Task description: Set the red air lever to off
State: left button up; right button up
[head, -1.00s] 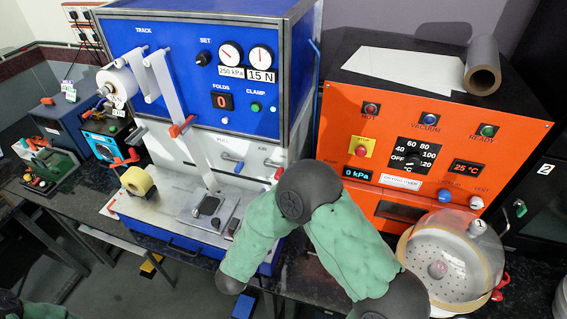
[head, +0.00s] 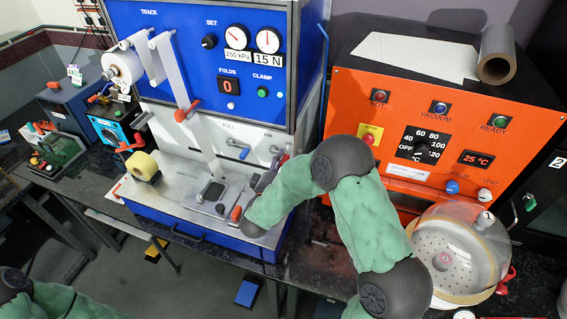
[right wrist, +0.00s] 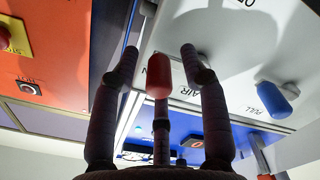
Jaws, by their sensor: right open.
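The red air lever (right wrist: 158,75) shows in the right wrist view, on a pale panel marked AIR. My right gripper (right wrist: 159,53) is open, with a dark finger on each side of the red grip and a third finger below it in the picture. I cannot tell whether any finger touches it. A letter N shows beside the lever, and part of an OFF mark shows at the top edge. In the head view my right gripper (head: 262,181) is at the right of the blue machine's (head: 181,68) pale lower panel, and it and my arm mostly hide the lever. My left gripper is out of view.
A blue PULL handle (right wrist: 275,98) is close by on the same panel; it also shows in the head view (head: 238,151). The orange oven (head: 345,105) stands close on the right, with a clear dome (head: 465,240) in front.

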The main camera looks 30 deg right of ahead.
jog(key=shift+c, duration=0.3)
grip_shut()
jog(key=shift+f, duration=0.15)
jog(key=f+m+b, duration=0.1)
jog(key=m, duration=0.1)
jog(key=m+b, duration=0.1)
jog(key=b, duration=0.1)
jog(key=shift+w+a+f+m, duration=0.1)
jog(key=shift+f+m, duration=0.25)
jog(key=shift+m, duration=0.05)
jog(key=shift+w+a+f+m+b, duration=0.55)
jog(key=shift+m+b, duration=1.2)
jog(key=shift+m, duration=0.6)
jog(key=shift+w+a+f+m+b, duration=0.45)
jog(key=shift+w+m+b, duration=0.2)
jog(key=shift+m+b, duration=1.4)
jog(key=shift+w+a+f+m+b, duration=0.55)
jog(key=shift+m+b, duration=0.95)
jog(key=shift+m, duration=1.1)
jog(key=shift+r, duration=0.1)
